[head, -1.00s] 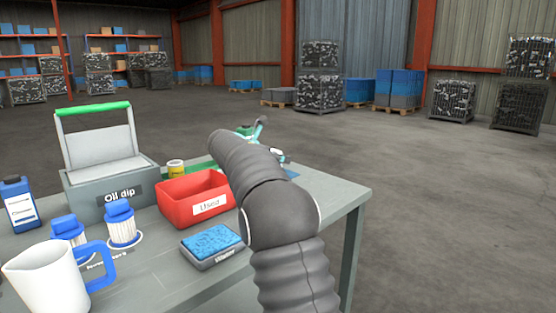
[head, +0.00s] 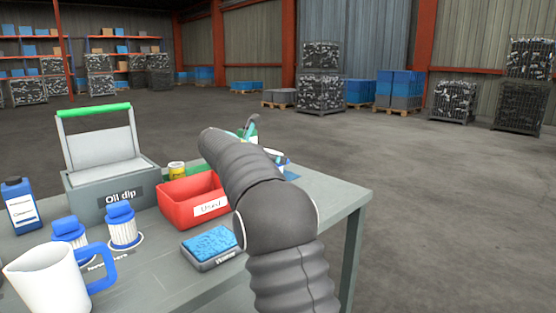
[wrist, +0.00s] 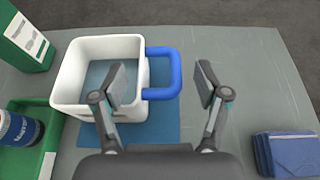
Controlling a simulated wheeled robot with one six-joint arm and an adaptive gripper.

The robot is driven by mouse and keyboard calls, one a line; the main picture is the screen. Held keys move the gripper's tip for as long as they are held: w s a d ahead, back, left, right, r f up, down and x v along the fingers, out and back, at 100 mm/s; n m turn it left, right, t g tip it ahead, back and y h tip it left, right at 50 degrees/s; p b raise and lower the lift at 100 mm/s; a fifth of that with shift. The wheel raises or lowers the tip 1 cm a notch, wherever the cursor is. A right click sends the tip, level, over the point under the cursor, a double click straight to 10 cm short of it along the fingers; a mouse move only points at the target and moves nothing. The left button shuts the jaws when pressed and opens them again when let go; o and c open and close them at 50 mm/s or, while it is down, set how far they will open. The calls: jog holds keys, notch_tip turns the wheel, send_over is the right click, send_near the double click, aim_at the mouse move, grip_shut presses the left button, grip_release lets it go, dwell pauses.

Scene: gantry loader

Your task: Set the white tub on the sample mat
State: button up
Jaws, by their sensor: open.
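In the wrist view the white tub (wrist: 69,76), square with a blue handle (wrist: 175,72) on its right, stands upright at the upper left. The blue sample mat (wrist: 150,132) shows below and beside it. The tub overlaps part of the mat; its far edge hides how much of the base lies on it. My gripper (wrist: 162,85) is open. Its left finger is over the tub's inside and its right finger is right of the handle, with the handle between them. I cannot tell whether they touch. In the head view my arm hides most of this area.
A green tray (wrist: 50,152) with a blue can (wrist: 20,129) is at left, near a green box (wrist: 25,40). Folded blue cloths (wrist: 288,152) lie at right. The head view shows a red bin (head: 183,208), an oil dip box (head: 88,195) and a jug (head: 45,283). Bare table lies right of the tub.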

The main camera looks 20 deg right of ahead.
jog(key=v, duration=0.8)
jog(key=shift+a, duration=0.3)
jog(key=shift+s+r, duration=0.1)
jog(key=shift+s, duration=0.05)
